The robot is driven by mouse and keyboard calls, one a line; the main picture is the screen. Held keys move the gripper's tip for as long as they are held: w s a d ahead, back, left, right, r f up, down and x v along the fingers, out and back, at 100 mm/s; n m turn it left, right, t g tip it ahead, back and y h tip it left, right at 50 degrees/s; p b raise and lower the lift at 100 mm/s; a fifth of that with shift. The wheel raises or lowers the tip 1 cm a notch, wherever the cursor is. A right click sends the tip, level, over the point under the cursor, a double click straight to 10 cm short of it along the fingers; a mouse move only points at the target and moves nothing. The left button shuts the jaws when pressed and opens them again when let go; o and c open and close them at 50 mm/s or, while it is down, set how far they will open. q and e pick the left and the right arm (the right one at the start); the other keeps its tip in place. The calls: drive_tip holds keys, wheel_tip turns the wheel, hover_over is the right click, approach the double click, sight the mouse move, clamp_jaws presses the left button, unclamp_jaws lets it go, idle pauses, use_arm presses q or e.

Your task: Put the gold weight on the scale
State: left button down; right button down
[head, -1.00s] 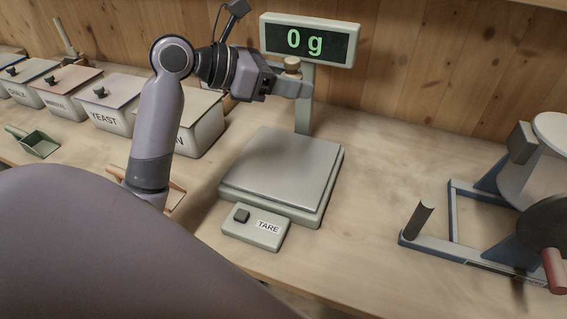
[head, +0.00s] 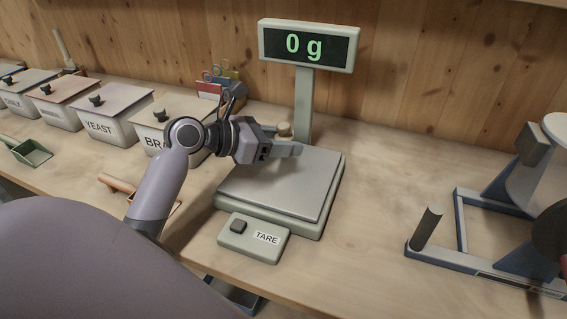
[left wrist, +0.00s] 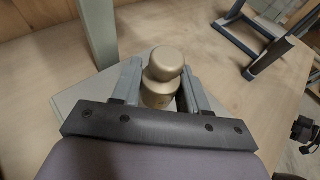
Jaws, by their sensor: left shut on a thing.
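The gold weight (left wrist: 164,75) is held between the fingers of my left gripper (left wrist: 160,88). In the head view only its top (head: 284,129) shows above the fingers of my left gripper (head: 286,147); the rest is hidden. The gripper is over the back left part of the scale plate (head: 290,186). I cannot tell for sure whether the weight touches the plate. The scale display (head: 308,46) on its post reads 0 g.
A TARE button box (head: 253,238) sits in front of the scale. Labelled bins, such as YEAST (head: 112,115) and BRAN (head: 165,120), stand at the left. A green scoop (head: 30,151) lies before them. A blue-framed machine (head: 480,225) stands at the right.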

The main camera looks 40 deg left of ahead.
sight(283, 170)
use_arm(q)
drive_tip(key=shift+f+b, duration=0.5)
drive_tip(key=shift+f, duration=1.8)
drive_tip(key=c, duration=0.6)
unclamp_jaws()
drive_tip(key=shift+f, duration=0.15)
drive_tip(key=v, duration=1.2)
drive_tip(key=shift+p, duration=0.35)
